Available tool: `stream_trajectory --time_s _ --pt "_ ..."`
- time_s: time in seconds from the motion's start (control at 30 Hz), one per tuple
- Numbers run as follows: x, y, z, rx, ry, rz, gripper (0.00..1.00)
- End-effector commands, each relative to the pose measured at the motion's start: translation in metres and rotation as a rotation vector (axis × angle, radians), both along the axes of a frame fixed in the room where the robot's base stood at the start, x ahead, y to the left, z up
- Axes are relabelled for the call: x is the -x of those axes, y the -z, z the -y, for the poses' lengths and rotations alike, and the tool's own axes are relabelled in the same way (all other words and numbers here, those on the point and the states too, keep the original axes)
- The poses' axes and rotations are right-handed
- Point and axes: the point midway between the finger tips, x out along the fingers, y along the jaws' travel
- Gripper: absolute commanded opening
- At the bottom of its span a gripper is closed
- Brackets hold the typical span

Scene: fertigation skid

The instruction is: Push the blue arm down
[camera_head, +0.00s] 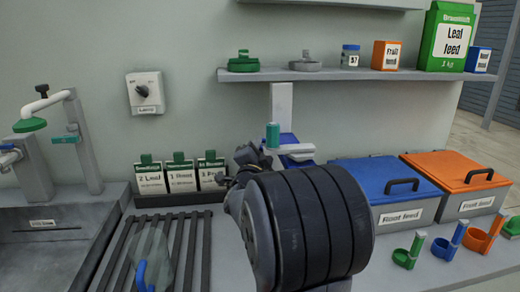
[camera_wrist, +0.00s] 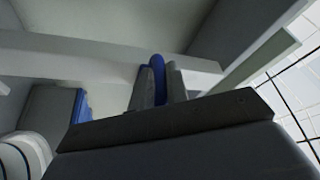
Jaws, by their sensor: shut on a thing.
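The blue arm (camera_head: 287,139) shows in the head view at a white post (camera_head: 281,102) under the shelf, behind my arm. Its lower part is hidden by my own thick dark arm link. In the wrist view a rounded blue piece, which looks like the blue arm (camera_wrist: 158,78), stands between the two grey fingers of my gripper (camera_wrist: 156,85). The fingers are shut on it. In the head view my gripper is mostly hidden behind my arm, and its fingertips cannot be made out.
A green cylinder (camera_head: 272,135) stands close beside the post. Blue (camera_head: 388,177) and orange (camera_head: 455,172) lidded bins are to the right, with small coloured scoops (camera_head: 409,252) in front. Labelled packets (camera_head: 181,174) stand left. A shelf (camera_head: 350,74) with jars runs above.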

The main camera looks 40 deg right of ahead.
Motion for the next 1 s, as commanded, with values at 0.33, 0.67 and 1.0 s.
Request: stream_trajectory --time_s 0.33,0.67,1.0 --pt "0.0 0.039 -0.001 0.0 -0.001 -0.006 0.0" --pt "0.0 0.041 -0.001 -0.003 -0.001 -0.009 0.0" --pt "0.0 0.04 0.0 -0.002 -0.001 -0.006 0.34"
